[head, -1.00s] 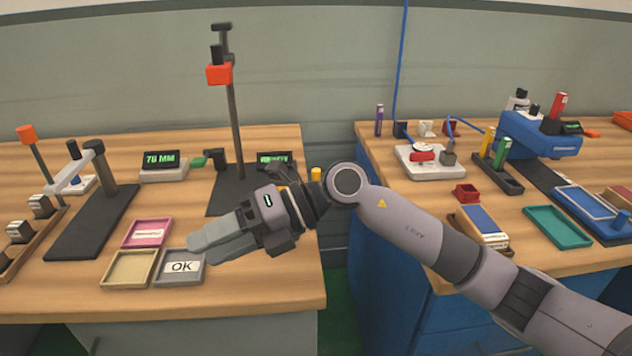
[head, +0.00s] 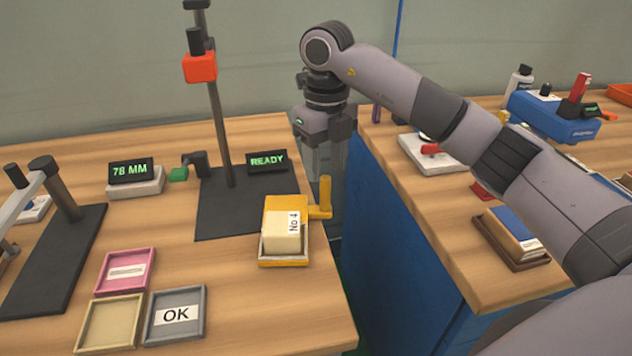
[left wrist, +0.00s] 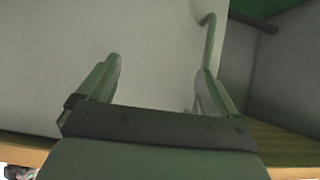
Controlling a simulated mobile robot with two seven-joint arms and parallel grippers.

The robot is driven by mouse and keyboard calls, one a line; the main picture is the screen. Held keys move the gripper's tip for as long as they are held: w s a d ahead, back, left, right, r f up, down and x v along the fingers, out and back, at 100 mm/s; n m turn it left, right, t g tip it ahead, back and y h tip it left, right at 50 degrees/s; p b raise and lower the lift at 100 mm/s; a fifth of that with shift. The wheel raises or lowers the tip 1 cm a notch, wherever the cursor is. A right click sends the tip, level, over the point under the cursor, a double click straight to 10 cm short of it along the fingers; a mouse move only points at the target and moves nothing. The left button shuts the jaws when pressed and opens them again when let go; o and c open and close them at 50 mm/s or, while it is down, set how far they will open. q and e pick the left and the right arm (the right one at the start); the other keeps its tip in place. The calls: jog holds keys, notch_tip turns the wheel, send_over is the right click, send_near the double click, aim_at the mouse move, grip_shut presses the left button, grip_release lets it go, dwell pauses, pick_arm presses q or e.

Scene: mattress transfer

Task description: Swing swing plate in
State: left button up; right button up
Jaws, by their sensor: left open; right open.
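A yellow plate (head: 283,258) with an upright yellow handle (head: 325,197) at its right sits at the right edge of the left table, in front of the dark stand base (head: 230,222); I take it as the swing plate. A cream block (head: 282,239) labelled "No 4" lies on it. My right gripper (head: 326,172) points down behind the handle, by the table's right edge, open and empty; whether it touches the handle is unclear. My left gripper shows only in the left wrist view (left wrist: 159,68), open and empty before a pale surface.
A post with a red head (head: 200,67) rises from the base. Displays read "READY" (head: 267,161) and "78 MM" (head: 131,171). Pink (head: 126,291), tan (head: 136,299) and grey "OK" (head: 203,303) trays lie at front left. A gap separates the blue bench (head: 400,250).

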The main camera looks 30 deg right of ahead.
aim_at(325, 209)
notch_tip(325, 209, down, 6)
jog(key=shift+s+f, duration=0.15)
jog(key=shift+f, duration=0.1)
grip_shut()
